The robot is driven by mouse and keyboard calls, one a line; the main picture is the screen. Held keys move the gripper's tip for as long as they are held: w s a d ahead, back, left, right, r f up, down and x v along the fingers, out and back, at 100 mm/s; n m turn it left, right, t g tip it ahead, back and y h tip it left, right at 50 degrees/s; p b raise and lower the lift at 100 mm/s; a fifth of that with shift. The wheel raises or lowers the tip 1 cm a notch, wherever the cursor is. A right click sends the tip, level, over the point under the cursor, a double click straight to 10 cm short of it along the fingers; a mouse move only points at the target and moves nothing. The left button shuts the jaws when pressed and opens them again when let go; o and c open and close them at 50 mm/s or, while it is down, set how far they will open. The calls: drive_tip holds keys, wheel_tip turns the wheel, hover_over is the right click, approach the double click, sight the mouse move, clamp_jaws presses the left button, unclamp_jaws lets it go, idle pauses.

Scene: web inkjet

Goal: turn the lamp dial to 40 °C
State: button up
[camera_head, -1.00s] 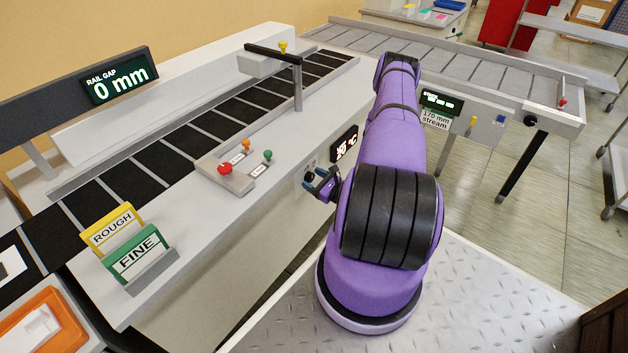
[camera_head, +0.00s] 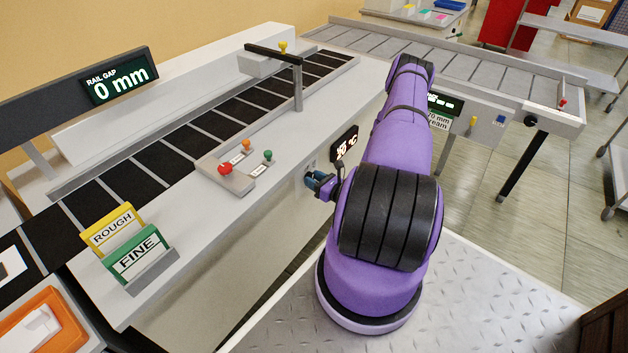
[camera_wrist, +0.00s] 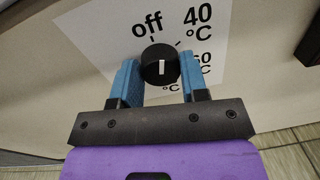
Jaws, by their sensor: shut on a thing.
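The lamp dial (camera_wrist: 161,65) is a round black knob with a white pointer line, on a white label plate. In the wrist view the line points down in the picture, away from the "off" mark (camera_wrist: 147,25) at upper left and the "40 °C" mark (camera_wrist: 198,24) at upper right. My gripper (camera_wrist: 160,70) has its blue fingers on either side of the dial and is shut on it. In the head view my gripper (camera_head: 318,184) is at the machine's front panel, hiding most of the dial.
A small black °C display (camera_head: 345,143) sits above the dial; its number is unclear. A control plate (camera_head: 238,183) with red, orange and green knobs lies on the machine top. ROUGH (camera_head: 112,231) and FINE (camera_head: 138,256) signs stand at left. A second conveyor (camera_head: 500,80) stands behind my arm.

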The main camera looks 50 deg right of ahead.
drive_tip(key=shift+s+d+f+m, duration=0.1)
drive_tip(key=shift+d+m, duration=0.05)
drive_tip(key=shift+m, duration=3.85)
drive_tip(key=shift+y, duration=0.3)
drive_tip(key=o, duration=0.9)
drive_tip(key=s, duration=1)
drive_tip(key=shift+s+d+r, duration=0.2)
drive_tip(key=shift+s+r, duration=0.15)
